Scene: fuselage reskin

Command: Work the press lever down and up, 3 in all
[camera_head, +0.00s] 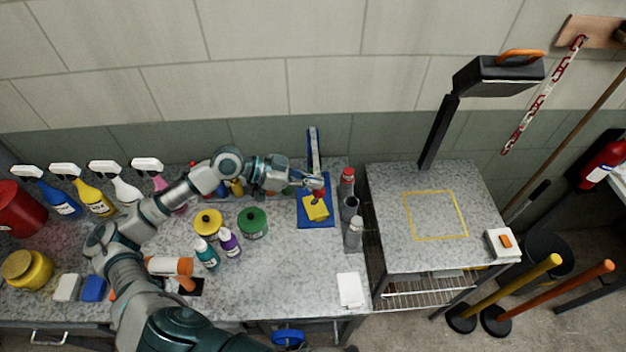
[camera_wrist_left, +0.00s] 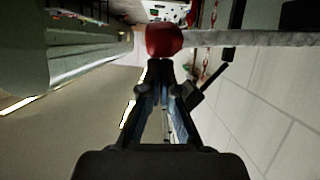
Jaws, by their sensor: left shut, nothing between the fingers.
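The press has a blue base (camera_head: 304,219) on the speckled bench, with a yellow block (camera_head: 316,212) on it. Its pale lever (camera_head: 314,150) runs from the back of the base toward the front and ends in a red knob (camera_head: 318,193). My left gripper (camera_head: 310,184) reaches in from the left and is shut and empty by the knob. In the left wrist view the red knob (camera_wrist_left: 165,40) sits just beyond the closed fingertips (camera_wrist_left: 160,66), with the grey lever bar (camera_wrist_left: 240,39) running right. Whether they touch is unclear. My right gripper is out of view.
A red-topped bottle (camera_head: 347,180) and grey bottles stand just right of the press. Yellow and green tins (camera_head: 252,223) and small bottles stand left of it. A separate stand with a yellow square (camera_head: 436,215) is to the right. The bench front is fairly clear.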

